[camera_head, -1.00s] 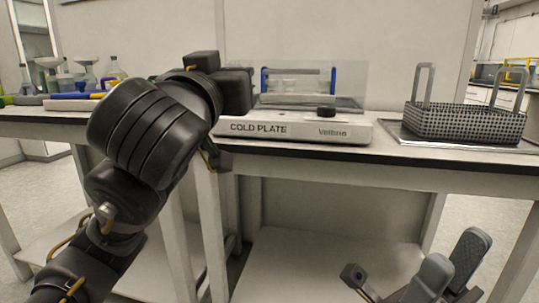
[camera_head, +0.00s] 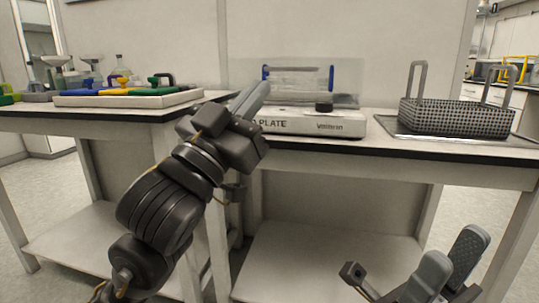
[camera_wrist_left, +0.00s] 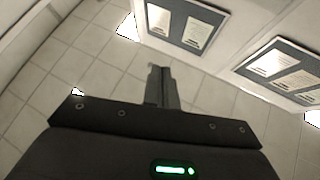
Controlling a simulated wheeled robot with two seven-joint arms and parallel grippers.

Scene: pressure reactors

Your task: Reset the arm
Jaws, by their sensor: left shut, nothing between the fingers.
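My left arm comes in from the left in the head view, and its gripper (camera_head: 252,98) is shut and empty. Its grey fingers point up and to the right in front of the cold plate (camera_head: 328,124) and overlap its left end in the picture. In the left wrist view the closed fingers (camera_wrist_left: 162,86) stand together with nothing between them. My right gripper (camera_head: 452,268) is at the lower right of the head view, its two grey fingers apart and empty.
A clear-walled holder with blue ends (camera_head: 298,80) stands on the cold plate. A perforated basket (camera_head: 455,118) with two upright handles sits on a metal tray at right. A pale board (camera_head: 130,99) with coloured handled pieces lies on the left bench. Glassware stands behind it.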

